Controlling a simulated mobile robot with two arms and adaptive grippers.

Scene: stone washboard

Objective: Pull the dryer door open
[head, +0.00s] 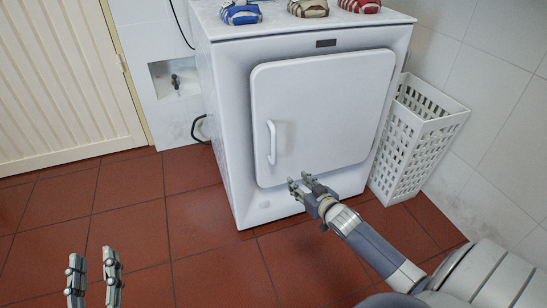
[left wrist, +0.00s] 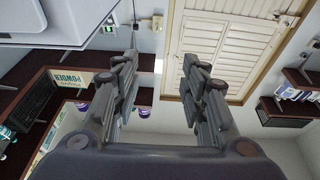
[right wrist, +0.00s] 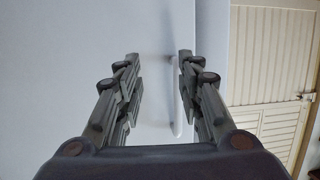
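The white dryer (head: 224,120) stands against the back wall. Its door (head: 325,110) is shut, with a white vertical handle (head: 271,143) on the door's left side. My right gripper (head: 302,183) is open and empty in front of the dryer, below and right of the handle in the head view. In the right wrist view its open fingers (right wrist: 157,70) face the door (right wrist: 75,65), and the handle (right wrist: 178,100) shows between them, partly hidden by the right finger. Whether they touch it is unclear. My left gripper (head: 93,266) is open and empty at the lower left, away from the dryer.
A white perforated basket (head: 417,137) stands close to the dryer's right side. Folded striped items, blue (head: 240,13), tan (head: 308,8) and red (head: 360,5), lie on top. A louvred door (head: 62,75) is at the left. The red tiled floor (head: 130,222) is clear before the dryer.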

